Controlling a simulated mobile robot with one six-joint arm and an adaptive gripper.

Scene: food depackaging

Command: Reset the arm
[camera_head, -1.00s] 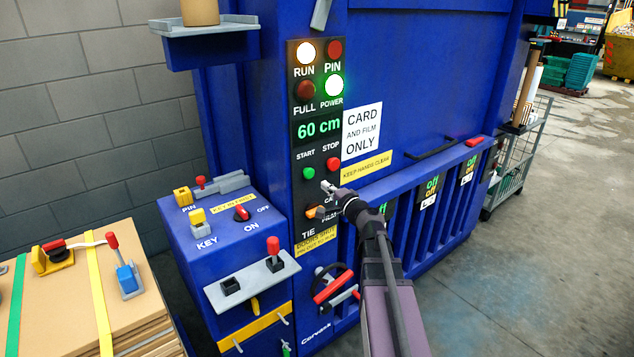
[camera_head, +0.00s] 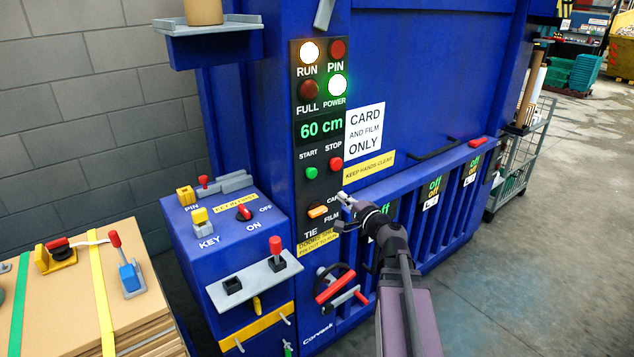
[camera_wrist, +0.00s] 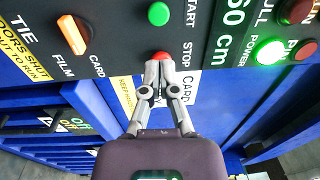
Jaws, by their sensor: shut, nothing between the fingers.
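My gripper (camera_head: 343,198) is shut and empty in front of the blue baler's (camera_head: 430,70) control panel. It shows in the wrist view (camera_wrist: 158,70) with its fingertips together, overlapping the lower part of the red STOP button (camera_wrist: 160,56); I cannot tell whether they touch it. In the head view the gripper is just right of the orange CARD/FILM selector (camera_head: 317,211) and below the red STOP button (camera_head: 336,164). The green START button (camera_head: 311,172) is to the left of STOP. The RUN lamp (camera_head: 310,52) and POWER lamp (camera_head: 334,85) are lit. The display (camera_head: 321,129) reads 60 cm.
A blue side box (camera_head: 230,240) with a key switch and a red-knobbed lever (camera_head: 276,250) stands left of the panel. Strapped cardboard (camera_head: 75,290) is at the lower left. A wire cart (camera_head: 520,155) stands at the right. The floor (camera_head: 530,280) at the lower right is clear.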

